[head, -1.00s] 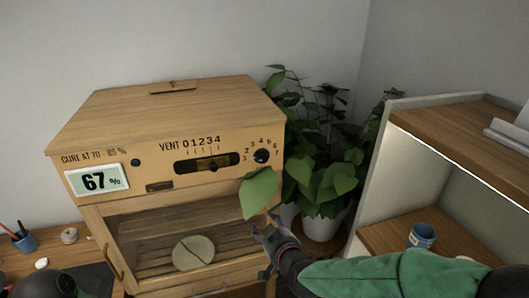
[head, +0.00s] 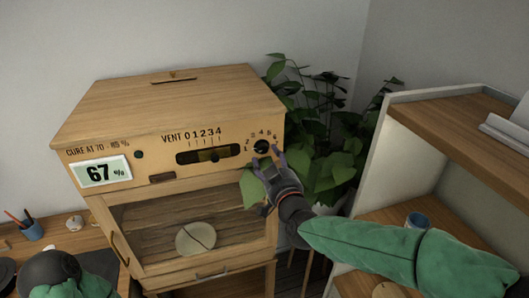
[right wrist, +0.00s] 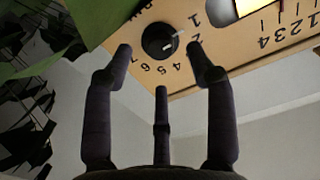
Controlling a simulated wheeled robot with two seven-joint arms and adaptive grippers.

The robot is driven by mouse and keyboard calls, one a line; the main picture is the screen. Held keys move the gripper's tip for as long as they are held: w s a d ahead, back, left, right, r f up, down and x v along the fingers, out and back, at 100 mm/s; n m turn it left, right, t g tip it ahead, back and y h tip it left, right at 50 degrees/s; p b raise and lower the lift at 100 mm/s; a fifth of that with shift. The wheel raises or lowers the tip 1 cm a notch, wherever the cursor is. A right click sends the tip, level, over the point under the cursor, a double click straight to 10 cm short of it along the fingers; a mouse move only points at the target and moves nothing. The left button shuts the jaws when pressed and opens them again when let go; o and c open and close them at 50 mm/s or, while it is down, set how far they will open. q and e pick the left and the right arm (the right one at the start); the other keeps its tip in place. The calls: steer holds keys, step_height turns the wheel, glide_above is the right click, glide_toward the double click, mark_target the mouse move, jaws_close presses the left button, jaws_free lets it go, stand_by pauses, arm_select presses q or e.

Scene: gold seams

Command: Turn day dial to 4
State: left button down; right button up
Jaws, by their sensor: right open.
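The day dial (head: 261,147) is a small black round knob at the right end of the wooden cabinet's front (head: 152,187), ringed by the numbers 1 to 7. My right gripper (head: 265,164) is open just in front of and below it. In the right wrist view the dial (right wrist: 159,41) lies between the open fingertips (right wrist: 159,49), one on each side, with no clear contact. A light mark shows on its face, but I cannot tell for sure which number it points to. My left gripper is not in view; part of my left arm shows at the lower left.
The vent slider (head: 208,155) sits left of the dial. A display (head: 100,172) reads 67 %. A leafy plant (head: 325,140) stands close on the right, one leaf (head: 249,187) beside my right gripper. A shelf unit (head: 377,170) stands further right.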

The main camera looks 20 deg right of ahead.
mark_target(264, 151)
steer(key=shift+w+a, duration=0.1)
steer(key=shift+w, duration=2.1)
steer(key=c, duration=0.9)
